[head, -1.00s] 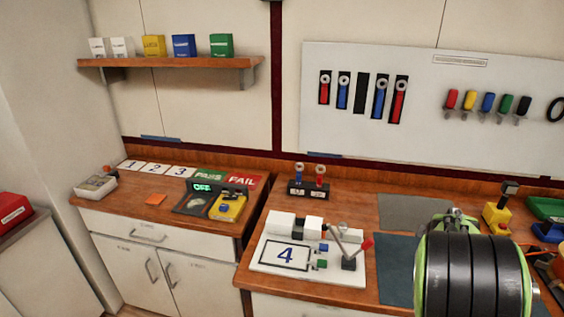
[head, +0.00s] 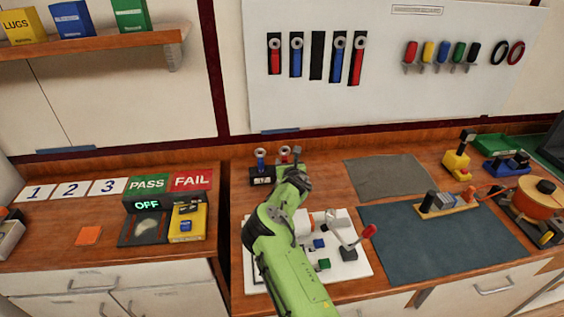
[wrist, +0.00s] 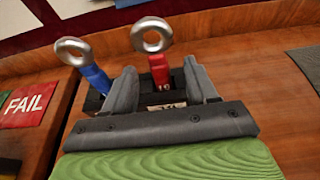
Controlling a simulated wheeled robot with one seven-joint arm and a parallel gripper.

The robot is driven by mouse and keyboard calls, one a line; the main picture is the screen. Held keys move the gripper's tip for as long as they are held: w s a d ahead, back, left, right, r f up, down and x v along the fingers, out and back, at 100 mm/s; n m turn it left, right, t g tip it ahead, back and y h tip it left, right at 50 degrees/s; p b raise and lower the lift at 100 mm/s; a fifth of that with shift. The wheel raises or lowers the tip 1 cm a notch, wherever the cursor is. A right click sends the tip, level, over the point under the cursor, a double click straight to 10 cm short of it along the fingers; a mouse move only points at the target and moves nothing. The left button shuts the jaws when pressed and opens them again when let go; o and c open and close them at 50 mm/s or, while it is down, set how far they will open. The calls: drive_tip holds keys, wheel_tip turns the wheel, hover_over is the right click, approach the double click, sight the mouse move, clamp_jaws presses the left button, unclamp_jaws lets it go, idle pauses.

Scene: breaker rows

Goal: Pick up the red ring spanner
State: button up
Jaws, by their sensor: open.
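A red ring spanner (wrist: 158,66) stands upright in a small dark holder, its silver ring at the top. In the head view its ring (head: 285,152) shows, and the rest is mostly hidden behind my arm. A blue ring spanner (wrist: 96,76) stands to its left in the same holder (wrist: 92,104), and also shows in the head view (head: 261,160). My gripper (wrist: 160,75) is open, and in the wrist view the red spanner's shaft appears between its two fingers. I see no clear contact. In the head view my gripper (head: 297,158) is in front of the holder.
Red and blue spanners (head: 357,60) hang on the white wall board (head: 430,90). A white fixture (head: 255,262) with a red-knobbed lever (head: 369,231) stands below my arm. PASS and FAIL plates (head: 190,181) lie left. A grey mat (head: 390,178) to the right is bare.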

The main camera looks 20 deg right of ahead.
sight(285, 160)
drive_tip(key=x, duration=0.3)
drive_tip(key=shift+w+f+b, duration=0.25)
drive_tip(key=shift+w+b, duration=0.1)
drive_tip(key=shift+w+d, duration=0.1)
drive_tip(key=shift+w, duration=0.3)
drive_tip(key=shift+c, duration=0.3)
clamp_jaws()
